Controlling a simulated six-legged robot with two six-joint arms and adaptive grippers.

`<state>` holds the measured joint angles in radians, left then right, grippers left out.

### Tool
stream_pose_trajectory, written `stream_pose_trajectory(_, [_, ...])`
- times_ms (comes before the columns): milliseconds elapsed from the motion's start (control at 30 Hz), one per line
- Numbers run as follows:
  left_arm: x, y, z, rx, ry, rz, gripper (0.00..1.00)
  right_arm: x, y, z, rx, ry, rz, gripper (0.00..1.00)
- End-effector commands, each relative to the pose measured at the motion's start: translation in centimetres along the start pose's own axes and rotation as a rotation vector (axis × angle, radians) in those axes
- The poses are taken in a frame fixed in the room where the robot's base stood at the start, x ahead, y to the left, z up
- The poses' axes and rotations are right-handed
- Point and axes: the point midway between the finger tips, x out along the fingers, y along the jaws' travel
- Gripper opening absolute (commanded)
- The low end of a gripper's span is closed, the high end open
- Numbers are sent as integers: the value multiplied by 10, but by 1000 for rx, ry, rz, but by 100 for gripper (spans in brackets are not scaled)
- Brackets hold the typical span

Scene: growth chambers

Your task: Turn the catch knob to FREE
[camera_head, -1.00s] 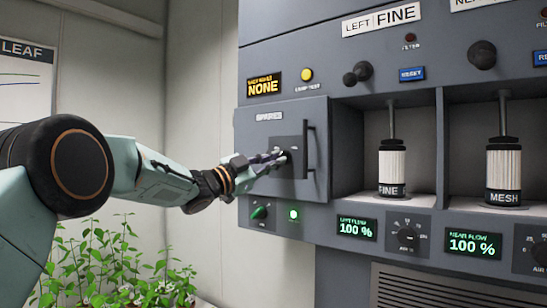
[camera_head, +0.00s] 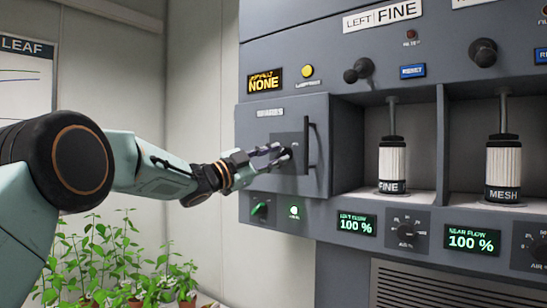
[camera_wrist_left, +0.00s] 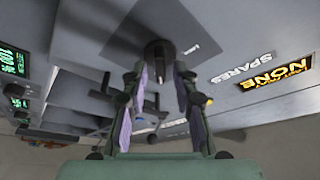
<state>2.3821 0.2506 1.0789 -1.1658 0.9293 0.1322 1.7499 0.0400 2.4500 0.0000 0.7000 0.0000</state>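The catch knob (camera_head: 287,153) is a small dark knob on a dark square plate on the grey SPARES door (camera_head: 265,185). Its pointer and any markings are too small and covered to read. My left gripper (camera_head: 279,156) is at the knob, with its fingers spread apart. In the left wrist view the knob (camera_wrist_left: 158,52) shows beyond and between the two fingertips (camera_wrist_left: 160,75). I see no clear contact with it. The SPARES door looks shut. My right gripper is not in view.
A vertical black handle (camera_head: 311,146) stands just right of the knob. Plants (camera_head: 115,260) stand below my arm.

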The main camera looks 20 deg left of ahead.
Motion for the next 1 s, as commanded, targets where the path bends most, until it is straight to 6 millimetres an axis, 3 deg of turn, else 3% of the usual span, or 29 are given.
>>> stream_pose_trajectory(467, [-9, -2, 0, -2, -1, -3, 34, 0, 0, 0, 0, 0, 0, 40])
stream_pose_trajectory(1000, [-100, -1, -1, -5, 2, -4, 34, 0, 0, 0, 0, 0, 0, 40])
